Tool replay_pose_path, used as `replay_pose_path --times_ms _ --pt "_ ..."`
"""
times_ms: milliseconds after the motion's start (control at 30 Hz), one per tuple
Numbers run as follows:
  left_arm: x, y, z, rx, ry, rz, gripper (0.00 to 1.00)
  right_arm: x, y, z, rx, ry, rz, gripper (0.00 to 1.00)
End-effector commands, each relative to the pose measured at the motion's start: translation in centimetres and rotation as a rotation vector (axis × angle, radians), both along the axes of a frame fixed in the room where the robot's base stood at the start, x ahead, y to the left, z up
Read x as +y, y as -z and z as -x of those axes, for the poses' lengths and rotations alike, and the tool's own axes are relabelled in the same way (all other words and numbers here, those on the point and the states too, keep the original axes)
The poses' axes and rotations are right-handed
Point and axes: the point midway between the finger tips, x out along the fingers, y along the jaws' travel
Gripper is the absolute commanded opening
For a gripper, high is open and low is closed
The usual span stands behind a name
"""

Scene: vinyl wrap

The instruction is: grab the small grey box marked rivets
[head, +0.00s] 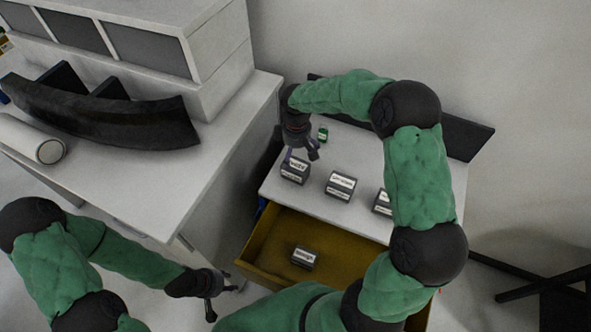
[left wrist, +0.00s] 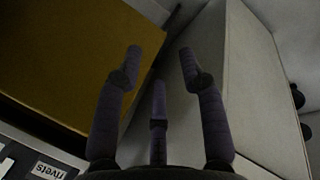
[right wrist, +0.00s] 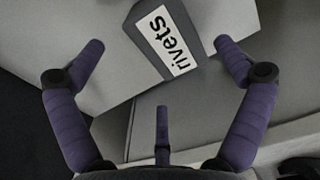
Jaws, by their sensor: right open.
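A small grey box with a white label reading "rivets" (right wrist: 165,38) shows at the top of the right wrist view, between and beyond my right fingertips. In the head view this appears to be the leftmost box (head: 295,174) on the white cabinet top, partly behind the gripper. My right gripper (head: 303,156) is open above it; its spread fingers (right wrist: 145,52) hold nothing. My left gripper (head: 216,304) is open and empty, left of the open drawer, its fingers apart in the left wrist view (left wrist: 160,65).
Two more grey labelled boxes, one in the middle (head: 341,186) and one partly hidden by my arm (head: 383,203), stand on the cabinet top. A small green item (head: 323,135) stands behind. The open yellow drawer (head: 340,246) holds another labelled box (head: 304,257). A white desk (head: 150,185) stands left.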

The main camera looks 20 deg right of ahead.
Motion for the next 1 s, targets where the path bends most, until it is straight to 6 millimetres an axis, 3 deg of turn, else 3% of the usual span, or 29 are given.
replay_pose_path --times_ms 300,567,600,667,800,1000 --pt "0.0 0.5 0.0 0.000 0.000 0.000 0.40 0.0 4.3 0.5 0.004 0.000 -0.001 1.00" --pt "0.0 0.5 0.0 0.000 0.000 0.000 0.40 -0.1 4.8 0.5 0.001 0.000 0.000 1.00" --pt "0.0 0.5 0.0 0.000 0.000 0.000 0.40 -0.1 4.8 0.5 0.001 0.000 0.000 0.97" --pt "0.0 0.5 0.0 0.000 0.000 0.000 0.40 0.0 4.8 0.5 0.001 0.000 0.000 0.80" --pt "0.0 0.5 0.0 0.000 0.000 0.000 0.40 0.0 4.8 0.5 0.001 0.000 0.000 0.41" --pt "0.0 0.5 0.0 0.000 0.000 0.000 0.40 0.0 4.8 0.5 0.001 0.000 0.000 0.40"
